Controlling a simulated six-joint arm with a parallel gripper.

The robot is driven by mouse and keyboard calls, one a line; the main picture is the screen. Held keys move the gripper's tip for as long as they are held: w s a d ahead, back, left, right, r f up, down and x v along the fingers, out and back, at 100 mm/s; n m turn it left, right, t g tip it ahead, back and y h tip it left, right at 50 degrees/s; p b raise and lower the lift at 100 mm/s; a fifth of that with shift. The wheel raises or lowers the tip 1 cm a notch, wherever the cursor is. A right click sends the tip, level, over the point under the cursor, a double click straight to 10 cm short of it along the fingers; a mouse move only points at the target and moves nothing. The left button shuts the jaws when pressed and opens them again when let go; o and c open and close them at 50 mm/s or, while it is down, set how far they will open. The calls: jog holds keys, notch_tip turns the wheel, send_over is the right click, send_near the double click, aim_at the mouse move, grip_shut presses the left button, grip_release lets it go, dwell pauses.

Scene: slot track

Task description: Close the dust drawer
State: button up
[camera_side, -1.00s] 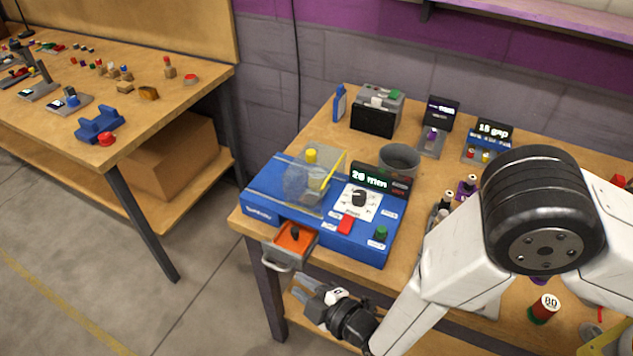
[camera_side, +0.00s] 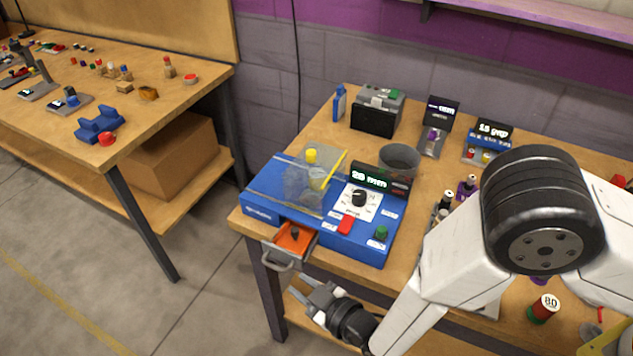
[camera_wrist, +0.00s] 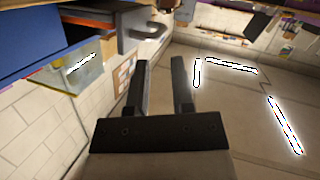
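The dust drawer (camera_side: 293,242), grey with an orange inside and a dark lump in it, stands pulled out of the front of the blue machine (camera_side: 345,240). Its grey loop handle (camera_side: 278,262) hangs at the front. In the wrist view the grey handle (camera_wrist: 135,38) is at the top, ahead of my fingers. My gripper (camera_side: 298,287) is below and slightly right of the handle in the side view, apart from it. In the wrist view my gripper (camera_wrist: 160,62) has its two fingers apart with nothing between them.
The wooden bench (camera_side: 318,128) carries the machine, a grey cup (camera_side: 399,160) and several small devices. A bench leg (camera_side: 268,300) stands just left of my gripper. Open floor (camera_side: 200,300) lies in front. Another bench (camera_side: 190,70) is at left.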

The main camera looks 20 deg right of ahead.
aim_at(276, 266)
jog(key=m, duration=2.7)
jog(key=shift+m, duration=0.3)
jog(key=shift+w, duration=0.1)
jog(key=shift+x, duration=3.8)
grip_shut()
